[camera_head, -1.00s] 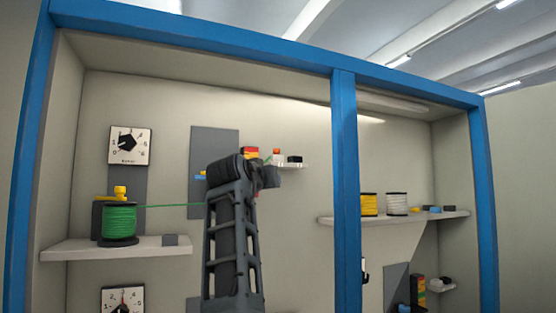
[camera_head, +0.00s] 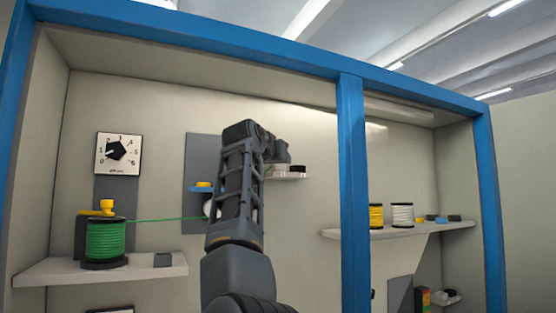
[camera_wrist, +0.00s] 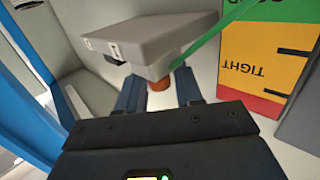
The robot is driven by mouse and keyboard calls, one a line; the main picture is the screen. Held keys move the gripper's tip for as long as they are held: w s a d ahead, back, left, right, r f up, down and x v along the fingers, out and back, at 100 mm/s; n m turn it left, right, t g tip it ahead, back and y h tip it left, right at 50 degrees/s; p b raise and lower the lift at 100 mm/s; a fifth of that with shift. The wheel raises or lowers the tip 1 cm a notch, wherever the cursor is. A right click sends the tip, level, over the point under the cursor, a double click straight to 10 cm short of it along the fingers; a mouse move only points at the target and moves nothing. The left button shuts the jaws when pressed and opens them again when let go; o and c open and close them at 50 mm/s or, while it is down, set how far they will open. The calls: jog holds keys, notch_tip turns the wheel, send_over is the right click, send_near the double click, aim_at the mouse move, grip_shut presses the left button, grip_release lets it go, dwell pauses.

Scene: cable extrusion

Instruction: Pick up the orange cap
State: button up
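The orange cap (camera_wrist: 159,85) shows in the wrist view, between the two fingers of my gripper (camera_wrist: 159,92). It adjoins a pale tapered block under a grey slab; the wrist picture appears upside down. The fingers are open, one on each side of the cap, with small gaps visible. I cannot tell whether the fingertips reach past it. In the head view my arm hides the cap and the fingers. The small shelf (camera_head: 293,176) shows just right of my wrist there, with a black piece (camera_head: 298,169) on it.
A green cable (camera_wrist: 212,38) passes close to the block and the fingers. A red, yellow and green gauge (camera_wrist: 262,62) stands close on the right. A green spool (camera_head: 104,240) sits on the left shelf (camera_head: 60,273). A blue post (camera_head: 353,200) stands right of my arm.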

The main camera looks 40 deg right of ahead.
jog(key=shift+x, duration=0.85)
grip_shut()
jog(key=shift+r, duration=0.1)
